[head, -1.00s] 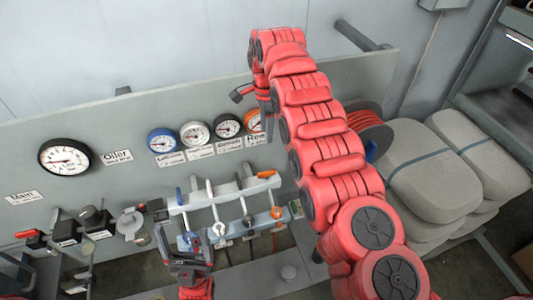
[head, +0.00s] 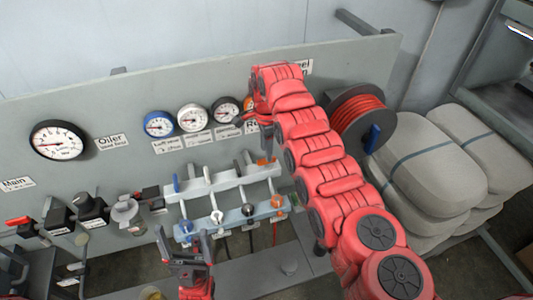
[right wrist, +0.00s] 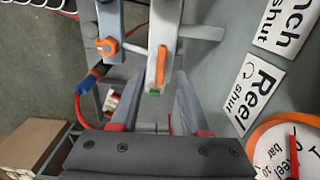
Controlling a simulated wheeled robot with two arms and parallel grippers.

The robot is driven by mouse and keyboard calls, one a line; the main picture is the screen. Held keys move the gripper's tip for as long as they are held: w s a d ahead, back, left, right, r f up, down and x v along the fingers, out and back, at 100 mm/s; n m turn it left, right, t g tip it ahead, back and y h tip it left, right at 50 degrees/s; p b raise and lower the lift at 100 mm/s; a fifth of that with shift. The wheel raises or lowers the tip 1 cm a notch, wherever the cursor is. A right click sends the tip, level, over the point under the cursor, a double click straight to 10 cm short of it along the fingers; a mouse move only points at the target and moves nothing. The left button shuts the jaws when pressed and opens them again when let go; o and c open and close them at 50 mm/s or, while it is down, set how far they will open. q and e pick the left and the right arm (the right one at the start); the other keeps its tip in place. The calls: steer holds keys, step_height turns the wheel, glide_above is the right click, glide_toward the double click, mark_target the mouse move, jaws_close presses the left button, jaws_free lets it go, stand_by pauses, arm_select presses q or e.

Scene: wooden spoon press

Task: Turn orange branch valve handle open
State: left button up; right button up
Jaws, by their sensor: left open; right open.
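The orange branch valve handle (head: 264,161) is at the right end of a row of small levers on the grey manifold (head: 235,184). In the right wrist view the handle (right wrist: 161,66) is a slim orange bar on a light grey bracket, in line with the gap between my fingers. My right gripper (right wrist: 158,84) is open, with no contact visible. In the head view it (head: 258,122) is above the handle, partly hidden by its own arm. My left gripper (head: 184,252) is open and empty, below and left of the manifold.
Several round gauges (head: 192,118) with labels line the panel; the orange-rimmed reel gauge (right wrist: 290,150) is close to my right gripper. A reel of red hose (head: 358,116) and stacked grey sacks (head: 430,165) stand to the right. An orange fitting (right wrist: 107,47) is beside the handle.

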steer(key=shift+f+p, duration=0.5)
steer(key=shift+f, duration=1.35)
steer(key=shift+w, duration=0.1)
jaws_close()
